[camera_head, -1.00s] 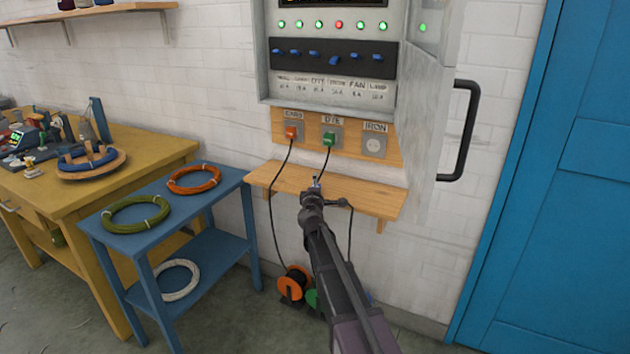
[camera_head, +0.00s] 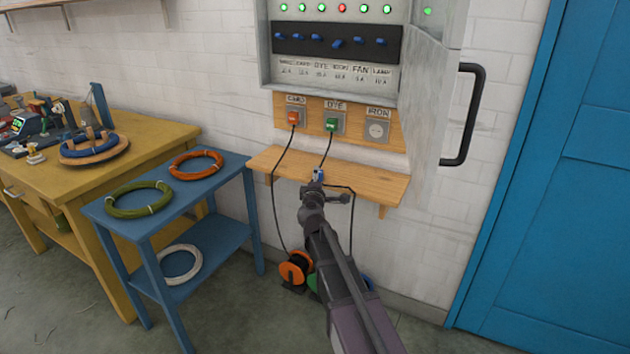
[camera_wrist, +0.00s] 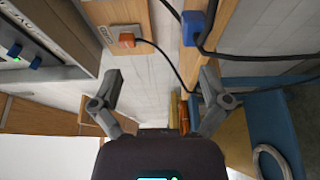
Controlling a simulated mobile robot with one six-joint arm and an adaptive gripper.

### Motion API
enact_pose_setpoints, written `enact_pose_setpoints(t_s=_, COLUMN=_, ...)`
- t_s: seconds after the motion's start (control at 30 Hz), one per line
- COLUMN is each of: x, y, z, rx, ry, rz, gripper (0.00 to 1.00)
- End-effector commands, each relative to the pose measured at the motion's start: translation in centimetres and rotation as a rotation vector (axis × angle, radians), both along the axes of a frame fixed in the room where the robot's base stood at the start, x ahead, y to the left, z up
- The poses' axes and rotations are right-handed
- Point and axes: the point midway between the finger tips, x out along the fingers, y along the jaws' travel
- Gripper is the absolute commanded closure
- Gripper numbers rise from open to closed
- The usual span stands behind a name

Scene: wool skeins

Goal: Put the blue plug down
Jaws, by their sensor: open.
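The blue plug (camera_head: 318,174) lies on the wooden shelf (camera_head: 372,187) under the sockets. In the wrist view the blue plug (camera_wrist: 192,28) is beyond my fingertips, nearer the right finger, with its dark cable trailing off to the right. My gripper (camera_head: 325,190) is at the shelf's front edge. Its fingers are spread and empty in the wrist view (camera_wrist: 162,75), apart from the plug. An orange plug (camera_head: 293,118) sits in the left socket and a green plug (camera_head: 331,124) in the DYE socket. The IRON socket (camera_head: 376,131) is empty.
A metal switch cabinet (camera_head: 432,105) with an open door and black handle (camera_head: 467,115) is above and right of the shelf. A blue stand (camera_head: 213,185) with wire coils is at left. Cables hang to reels (camera_head: 295,268) on the floor. A blue door (camera_head: 560,180) is at right.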

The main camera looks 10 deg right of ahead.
Motion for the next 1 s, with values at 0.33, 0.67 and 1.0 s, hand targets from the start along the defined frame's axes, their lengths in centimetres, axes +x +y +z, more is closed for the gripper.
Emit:
enact_pose_setpoints(t_s=0.33, x=-0.1, y=-0.1, z=0.0, rx=0.006, ry=0.001, rz=-0.006, gripper=0.04)
enact_pose_setpoints(t_s=0.67, x=-3.3, y=-4.1, z=-1.8, rx=0.202, ry=0.036, rz=-0.175, gripper=0.04)
enact_pose_setpoints(t_s=1.0, x=-11.8, y=-9.3, z=-8.5, rx=0.623, ry=0.218, rz=-0.536, gripper=0.04)
